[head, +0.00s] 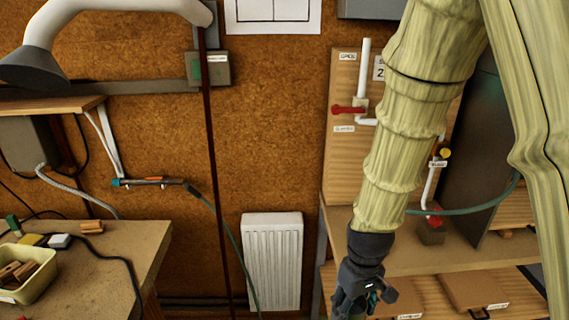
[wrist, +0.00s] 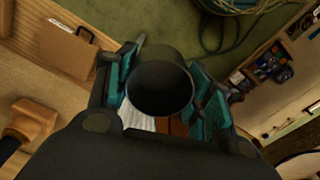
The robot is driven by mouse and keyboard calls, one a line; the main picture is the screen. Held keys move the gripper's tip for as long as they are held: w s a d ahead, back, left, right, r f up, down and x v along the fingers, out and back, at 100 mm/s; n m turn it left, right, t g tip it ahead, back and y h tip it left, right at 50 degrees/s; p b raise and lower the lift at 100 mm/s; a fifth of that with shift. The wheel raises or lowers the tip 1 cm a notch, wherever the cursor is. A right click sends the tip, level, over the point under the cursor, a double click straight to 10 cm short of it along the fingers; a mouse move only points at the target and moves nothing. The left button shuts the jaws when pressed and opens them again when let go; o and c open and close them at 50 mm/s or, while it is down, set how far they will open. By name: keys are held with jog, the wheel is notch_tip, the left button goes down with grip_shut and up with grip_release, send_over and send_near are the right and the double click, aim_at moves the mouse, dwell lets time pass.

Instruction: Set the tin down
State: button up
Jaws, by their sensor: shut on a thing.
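The tin (wrist: 162,88) is a dark, round, hollow vessel with its open mouth towards the wrist camera. My gripper (wrist: 165,95) is shut on it, with a teal-padded finger on each side of its wall. The inside of the tin looks dark and I cannot tell whether it holds anything. In the head view my gripper (head: 362,292) is at the bottom edge, in front of the wooden shelf unit. The tin cannot be made out clearly there. The wrist view shows no surface touching the tin's base.
The shelf unit (head: 470,256) has wooden boards with flat cases (head: 477,288) below. A workbench (head: 122,238) at left bears a yellow tub (head: 40,283). A white radiator (head: 272,262) stands by the cork wall. Green floor (wrist: 185,28) shows beyond the tin in the wrist view.

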jog(key=shift+w+f, duration=0.95)
jog(key=shift+w+f+m, duration=0.15)
jog(key=shift+f+m, duration=0.25)
jog(key=shift+f, duration=0.15)
jog(key=w+d+f+m, duration=0.1)
jog(key=w+f+m, duration=0.2)
jog(key=w+f, duration=0.3)
notch_tip(320, 180, down, 5)
jog(key=shift+d, duration=0.35)
jog(key=shift+d, duration=0.15)
